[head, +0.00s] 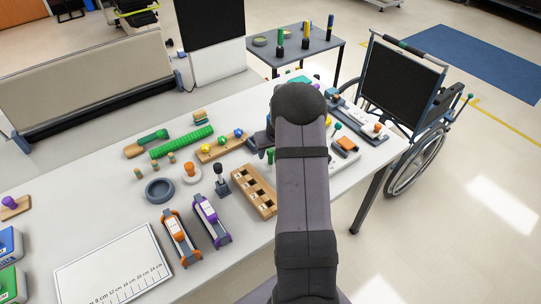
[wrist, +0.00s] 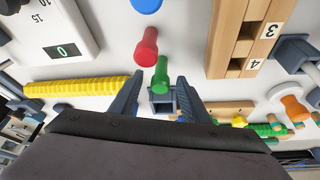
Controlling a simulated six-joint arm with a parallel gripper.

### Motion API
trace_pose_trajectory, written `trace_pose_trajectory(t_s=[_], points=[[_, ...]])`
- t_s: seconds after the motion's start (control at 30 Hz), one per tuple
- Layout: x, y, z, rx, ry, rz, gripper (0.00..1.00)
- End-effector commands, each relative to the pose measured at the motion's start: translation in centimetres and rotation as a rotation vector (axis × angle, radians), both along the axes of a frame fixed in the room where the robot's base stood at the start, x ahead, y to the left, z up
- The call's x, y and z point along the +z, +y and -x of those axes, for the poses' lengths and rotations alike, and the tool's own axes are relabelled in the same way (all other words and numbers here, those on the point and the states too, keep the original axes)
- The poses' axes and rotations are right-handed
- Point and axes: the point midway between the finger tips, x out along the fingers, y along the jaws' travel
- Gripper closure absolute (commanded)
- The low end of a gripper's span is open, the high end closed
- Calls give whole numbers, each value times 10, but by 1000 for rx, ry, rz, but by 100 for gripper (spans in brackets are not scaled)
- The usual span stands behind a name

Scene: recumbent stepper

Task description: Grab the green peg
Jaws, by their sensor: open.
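The green peg (wrist: 161,75) shows in the wrist view with a rounded wide end, between the tips of my gripper (wrist: 159,80). The gripper is open, with one finger to each side of the peg and a visible gap to both. A red peg (wrist: 147,48) is just above the green one, and a blue peg (wrist: 147,4) is at the top edge. In the head view my arm hides most of the gripper; a small green upright piece (head: 270,156) beside the arm appears to be the same peg.
A numbered wooden block with square holes (wrist: 243,35) lies right of the pegs; the head view shows it too (head: 255,188). A yellow ribbed cylinder (wrist: 82,87) and a white device with a display (wrist: 60,40) are on the left. A grey square-walled piece (wrist: 162,101) shows between the fingers.

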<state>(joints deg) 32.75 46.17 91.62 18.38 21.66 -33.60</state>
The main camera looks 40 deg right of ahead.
Motion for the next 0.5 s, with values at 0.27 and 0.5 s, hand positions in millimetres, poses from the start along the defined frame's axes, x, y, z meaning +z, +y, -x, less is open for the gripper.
trace_pose_trajectory(t_s=[0.27, 0.5], points=[[0, 0, 0, 0, 0, 0, 100], [0, 0, 0, 0, 0, 0, 100]])
